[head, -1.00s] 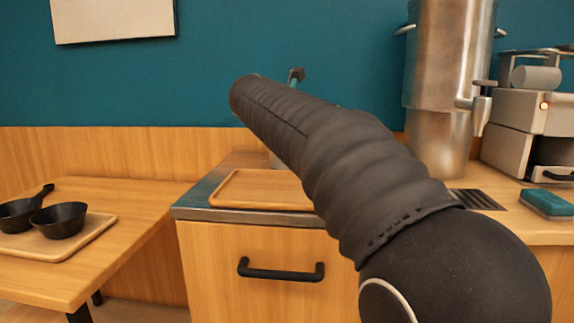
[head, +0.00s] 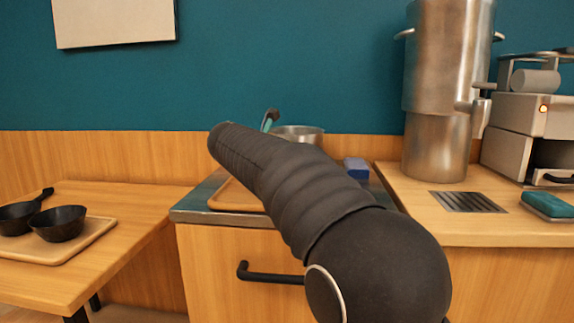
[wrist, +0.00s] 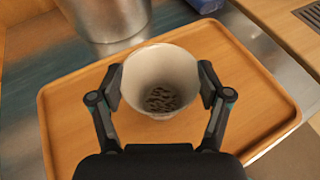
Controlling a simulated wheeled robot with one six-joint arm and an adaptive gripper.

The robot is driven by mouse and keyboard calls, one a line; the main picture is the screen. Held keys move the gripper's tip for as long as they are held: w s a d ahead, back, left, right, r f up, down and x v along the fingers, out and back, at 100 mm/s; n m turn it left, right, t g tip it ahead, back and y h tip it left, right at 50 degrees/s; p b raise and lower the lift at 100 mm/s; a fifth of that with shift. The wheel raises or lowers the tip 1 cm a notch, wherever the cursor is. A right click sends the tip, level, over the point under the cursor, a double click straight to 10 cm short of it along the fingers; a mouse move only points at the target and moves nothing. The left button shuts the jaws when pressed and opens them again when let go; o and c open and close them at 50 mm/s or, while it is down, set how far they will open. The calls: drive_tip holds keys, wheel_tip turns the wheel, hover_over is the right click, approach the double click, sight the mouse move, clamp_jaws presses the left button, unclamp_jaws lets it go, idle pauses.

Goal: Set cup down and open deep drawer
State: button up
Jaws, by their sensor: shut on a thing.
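A white cup (wrist: 160,68) with dark bits at its bottom shows in the wrist view, upright between the fingers of my gripper (wrist: 161,88). The fingers are shut on its two sides. The cup is over a wooden tray (wrist: 75,120); I cannot tell if it touches the tray. In the head view my arm hides the cup and gripper, and part of the tray (head: 232,196). The deep drawer is the wooden front (head: 215,245) below the counter, with a black bar handle (head: 262,275). It looks shut, and my arm covers the handle's right end.
A metal pot (head: 298,133) and a blue block (head: 356,168) stand behind the tray. Black pans (head: 58,222) lie on a tray on the left table.

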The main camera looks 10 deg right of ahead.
drive_tip(key=shift+f, duration=0.15)
drive_tip(key=o, duration=1.2)
drive_tip(key=shift+o, duration=0.2)
drive_tip(key=shift+s+a+r, duration=0.1)
drive_tip(key=shift+r, duration=0.15)
drive_tip(key=v, duration=1.1)
drive_tip(key=shift+s+a, duration=0.2)
drive_tip(key=shift+s, duration=0.1)
drive_tip(key=shift+r, duration=0.1)
